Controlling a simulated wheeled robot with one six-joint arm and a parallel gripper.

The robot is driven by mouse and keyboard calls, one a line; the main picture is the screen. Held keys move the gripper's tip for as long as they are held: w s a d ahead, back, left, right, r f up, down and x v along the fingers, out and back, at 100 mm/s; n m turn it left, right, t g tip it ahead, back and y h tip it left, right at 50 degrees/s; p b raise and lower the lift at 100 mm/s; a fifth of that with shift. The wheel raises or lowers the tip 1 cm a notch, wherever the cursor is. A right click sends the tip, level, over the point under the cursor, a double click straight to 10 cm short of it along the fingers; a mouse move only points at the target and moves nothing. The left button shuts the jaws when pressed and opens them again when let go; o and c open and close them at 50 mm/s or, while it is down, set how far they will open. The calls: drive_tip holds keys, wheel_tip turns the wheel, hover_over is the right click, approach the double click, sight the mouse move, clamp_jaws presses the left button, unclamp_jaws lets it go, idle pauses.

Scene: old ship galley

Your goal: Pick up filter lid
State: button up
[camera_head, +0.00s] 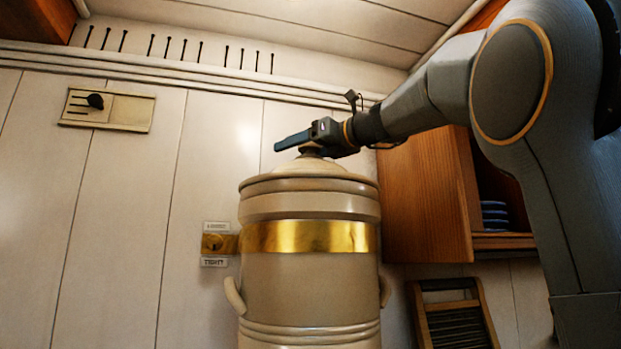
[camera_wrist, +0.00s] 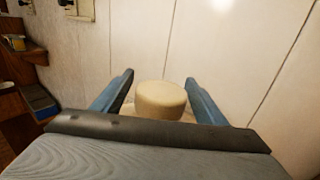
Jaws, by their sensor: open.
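The filter lid (camera_head: 300,167) is a beige domed cover with a round knob on top. It sits on the large beige filter crock (camera_head: 308,290), which has a shiny gold band and side handles. My gripper (camera_head: 294,141) is at the height of the knob, just above the lid's dome. In the wrist view the knob (camera_wrist: 161,99) stands between the two blue fingers of my gripper (camera_wrist: 160,88). The fingers are apart, with a gap visible on each side of the knob. Most of the lid is hidden behind my gripper in the wrist view.
A panelled white wall (camera_head: 120,200) stands behind the crock. A brass latch plate with labels (camera_head: 215,243) is left of it. An open wooden cabinet (camera_head: 425,195) with stacked blue dishes (camera_head: 494,215) is at the right, close to my arm. A slatted wooden rack (camera_head: 453,318) hangs below.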

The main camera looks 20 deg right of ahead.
clamp_jaws()
drive_tip(key=shift+r, duration=0.1)
idle(0.4)
drive_tip(key=shift+r, duration=0.15)
